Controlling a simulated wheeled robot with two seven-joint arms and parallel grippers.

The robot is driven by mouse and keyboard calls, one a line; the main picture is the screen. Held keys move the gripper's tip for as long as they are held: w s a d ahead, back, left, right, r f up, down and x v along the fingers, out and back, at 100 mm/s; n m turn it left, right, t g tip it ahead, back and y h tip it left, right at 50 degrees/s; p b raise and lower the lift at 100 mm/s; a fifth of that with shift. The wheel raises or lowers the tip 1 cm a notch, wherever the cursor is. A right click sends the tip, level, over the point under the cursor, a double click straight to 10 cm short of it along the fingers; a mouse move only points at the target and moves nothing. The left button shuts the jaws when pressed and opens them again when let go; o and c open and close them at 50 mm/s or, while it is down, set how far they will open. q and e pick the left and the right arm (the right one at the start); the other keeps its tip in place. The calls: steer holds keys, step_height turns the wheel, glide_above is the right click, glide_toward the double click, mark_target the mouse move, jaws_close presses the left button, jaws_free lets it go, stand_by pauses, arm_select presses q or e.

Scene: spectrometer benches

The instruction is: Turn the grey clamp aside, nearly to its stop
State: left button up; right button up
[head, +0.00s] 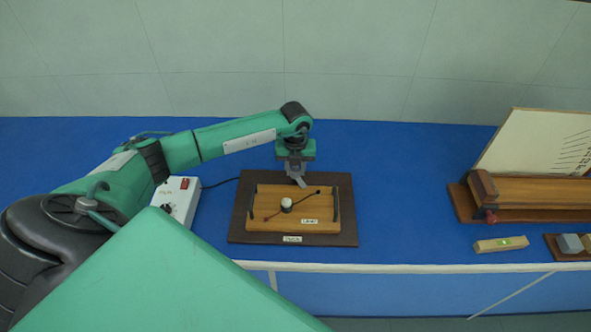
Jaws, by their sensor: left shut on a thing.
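My left gripper (299,179) reaches down over the back edge of the dark base board (347,207). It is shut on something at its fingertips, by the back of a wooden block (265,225). Small grey parts show at the fingertips; I cannot tell grey finger from grey clamp there, so the clamp's angle is unclear. On the block, a white-topped black knob (286,203) stands between thin dark and reddish rods. Dark upright bars stand at the block's left and right ends. My right gripper is not in view.
A white control box (181,197) with a red switch stands left of the board, under my left arm, its black cable running behind. At right are a wooden bench (530,191) with a cream panel and a small wooden level (500,244). The blue table between is clear.

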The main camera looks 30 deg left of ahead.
arm_select(q)
steer(key=n+b, duration=0.1)
steer(key=n, duration=0.4)
steer(key=shift+n, duration=0.3)
steer(key=n, duration=0.5)
steer(key=shift+n, duration=0.3)
steer(key=o, duration=1)
steer(key=shift+d, duration=0.1)
steer(key=shift+c, duration=0.2)
steer(key=shift+r, duration=0.15)
